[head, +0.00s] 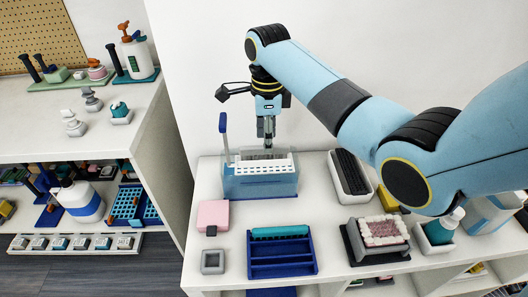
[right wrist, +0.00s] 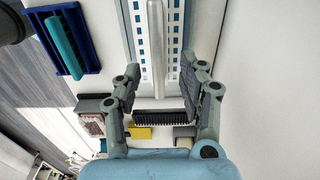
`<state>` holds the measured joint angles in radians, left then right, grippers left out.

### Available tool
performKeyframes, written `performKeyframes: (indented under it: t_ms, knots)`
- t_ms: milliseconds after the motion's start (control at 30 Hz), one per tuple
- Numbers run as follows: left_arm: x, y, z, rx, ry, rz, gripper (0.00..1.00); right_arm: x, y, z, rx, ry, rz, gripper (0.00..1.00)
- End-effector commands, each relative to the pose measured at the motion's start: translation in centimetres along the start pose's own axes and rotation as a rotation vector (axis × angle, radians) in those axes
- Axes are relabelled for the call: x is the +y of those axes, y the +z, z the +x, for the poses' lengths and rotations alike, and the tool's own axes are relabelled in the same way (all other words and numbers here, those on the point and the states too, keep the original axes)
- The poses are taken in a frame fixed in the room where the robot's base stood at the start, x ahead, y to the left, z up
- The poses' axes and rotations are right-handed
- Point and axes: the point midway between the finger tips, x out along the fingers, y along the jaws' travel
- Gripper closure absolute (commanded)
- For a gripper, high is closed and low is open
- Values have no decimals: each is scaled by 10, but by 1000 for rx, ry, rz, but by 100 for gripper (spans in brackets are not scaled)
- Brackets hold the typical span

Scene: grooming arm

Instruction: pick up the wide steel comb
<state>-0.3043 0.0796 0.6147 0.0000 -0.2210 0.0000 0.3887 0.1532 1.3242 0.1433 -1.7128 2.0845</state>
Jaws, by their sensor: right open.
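The wide steel comb (right wrist: 155,45) appears in the right wrist view as a long pale grey bar seen edge-on, standing in the slotted rack (head: 260,184). In the head view only its grey upper part (head: 252,154) shows above the rack, partly behind my gripper; its teeth are hidden. My right gripper (head: 267,140) points down just above the rack. In the right wrist view its two fingers (right wrist: 160,92) are spread apart, one on each side of the bar, with nothing held. I cannot tell whether a finger touches the comb. My left gripper is not in view.
A blue-handled tool (head: 223,124) stands upright at the rack's left end. A white tray with a dark brush (head: 348,170) is right of the rack. A pink block (head: 212,215), a blue tray (head: 282,267) and a bristled pad (head: 381,229) lie in front. A wall is close behind.

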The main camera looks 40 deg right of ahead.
Motion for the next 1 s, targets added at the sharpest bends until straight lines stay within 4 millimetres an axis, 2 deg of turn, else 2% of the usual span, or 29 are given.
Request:
performKeyframes:
  t_ms: [200, 500, 800, 1000]
  knots:
    - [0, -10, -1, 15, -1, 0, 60, 2, 2, 32, 1, 2, -1, 59]
    - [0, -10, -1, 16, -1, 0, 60, 2, 3, 37, 0, 0, -1, 60]
    - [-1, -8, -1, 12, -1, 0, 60, 2, 2, 36, 0, 0, -1, 99]
    - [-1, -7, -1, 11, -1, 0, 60, 2, 2, 36, 0, 0, -1, 100]
